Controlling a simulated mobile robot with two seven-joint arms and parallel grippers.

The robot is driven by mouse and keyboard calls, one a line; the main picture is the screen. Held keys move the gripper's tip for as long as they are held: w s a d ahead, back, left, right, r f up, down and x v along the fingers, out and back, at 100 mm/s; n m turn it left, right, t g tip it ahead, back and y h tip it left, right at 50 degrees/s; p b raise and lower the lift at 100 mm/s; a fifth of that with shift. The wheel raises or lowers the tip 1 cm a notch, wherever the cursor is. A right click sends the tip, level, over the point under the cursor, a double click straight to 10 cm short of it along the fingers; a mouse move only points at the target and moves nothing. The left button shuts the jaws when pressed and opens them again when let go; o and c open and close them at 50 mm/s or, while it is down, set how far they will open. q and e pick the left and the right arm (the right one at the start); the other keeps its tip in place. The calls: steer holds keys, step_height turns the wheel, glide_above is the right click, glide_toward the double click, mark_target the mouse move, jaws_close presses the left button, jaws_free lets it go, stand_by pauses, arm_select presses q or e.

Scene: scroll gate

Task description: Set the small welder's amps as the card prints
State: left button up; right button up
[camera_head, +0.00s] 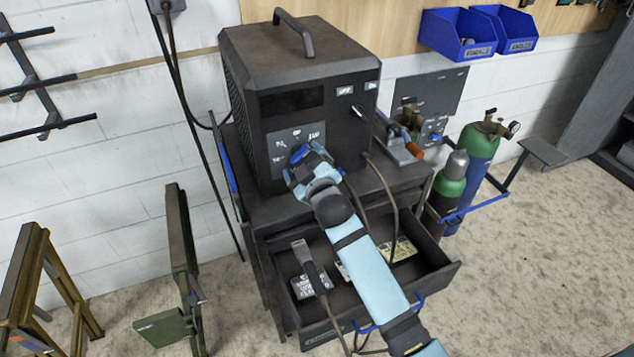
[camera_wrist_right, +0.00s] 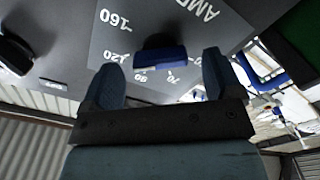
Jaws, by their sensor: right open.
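The small welder (camera_head: 290,100) is a dark box with a top handle, standing on a cart. Its grey amps dial plate (camera_head: 283,147) also shows in the right wrist view (camera_wrist_right: 118,42), with 160, 120, 90 and 70 readable. A blue and black knob (camera_wrist_right: 160,57) sits on the plate. My right gripper (camera_head: 303,165) is at the knob; its open fingers (camera_wrist_right: 160,80) stand on either side of it, and I cannot tell whether they touch. A pale printed card (camera_head: 400,249) lies in the open drawer, too small to read. My left gripper is out of view.
The open drawer (camera_head: 440,275) juts out below the welder, with a black-and-white labelled item (camera_head: 308,285) and a cable in it. Green gas cylinders (camera_head: 480,145) stand to the right. Blue bins (camera_head: 458,33) hang on the wall. Steel stands are at left.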

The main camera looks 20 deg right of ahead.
steer(key=s+b, duration=0.1)
steer(key=s, duration=1.1)
steer(key=shift+d, duration=0.2)
steer(key=s+f+m+g+y+p, duration=0.2)
steer(key=s+f+m+g+p, duration=0.3)
steer(key=s+f, duration=1.4)
steer(key=shift+s+g+y+p, duration=0.3)
steer(key=shift+s+g+p, duration=0.05)
steer(key=shift+s+g, duration=0.75)
